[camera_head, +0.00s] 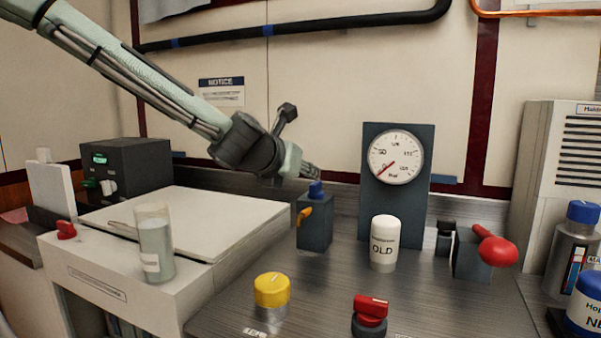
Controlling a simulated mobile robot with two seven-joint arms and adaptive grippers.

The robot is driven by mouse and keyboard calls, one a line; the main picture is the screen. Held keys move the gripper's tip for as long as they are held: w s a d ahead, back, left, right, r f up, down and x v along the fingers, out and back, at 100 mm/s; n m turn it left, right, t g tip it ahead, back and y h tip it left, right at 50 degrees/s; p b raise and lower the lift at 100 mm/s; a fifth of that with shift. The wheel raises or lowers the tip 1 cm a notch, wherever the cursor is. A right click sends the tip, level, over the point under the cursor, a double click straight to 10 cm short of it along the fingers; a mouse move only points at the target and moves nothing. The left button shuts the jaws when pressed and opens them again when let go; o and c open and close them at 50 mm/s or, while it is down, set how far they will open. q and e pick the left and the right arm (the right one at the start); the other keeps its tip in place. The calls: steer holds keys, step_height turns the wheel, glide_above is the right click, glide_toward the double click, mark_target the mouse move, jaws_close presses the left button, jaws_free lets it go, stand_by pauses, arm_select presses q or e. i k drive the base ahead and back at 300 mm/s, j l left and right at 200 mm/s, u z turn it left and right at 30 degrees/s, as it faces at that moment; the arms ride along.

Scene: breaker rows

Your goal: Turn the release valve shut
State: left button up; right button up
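Several valve-like controls show, and I cannot tell for certain which is the release valve. A yellow round knob (271,289) stands at the front of the metal counter, with a small label by it that is hard to read. A red-handled knob (370,308) is at the front edge to its right. A dark block (314,222) with a blue top and an orange lever (306,215) stands farther back. My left gripper (308,171) hangs just above and behind that block, seemingly apart from it; its fingers are too small and hidden to judge. My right gripper is out of view.
A pressure gauge (396,157) on a dark panel reads near zero. A white "OLD" canister (384,244) and a red-handled lever (494,249) stand before it. Blue-capped bottles (574,245) are at right.

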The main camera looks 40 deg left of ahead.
mark_target(371, 312)
steer(key=k+l, duration=0.2)
steer(key=k, duration=0.3)
steer(key=k+l, duration=0.15)
steer(key=k, duration=0.3)
steer(key=k+l, duration=0.2)
steer(key=k, duration=0.3)
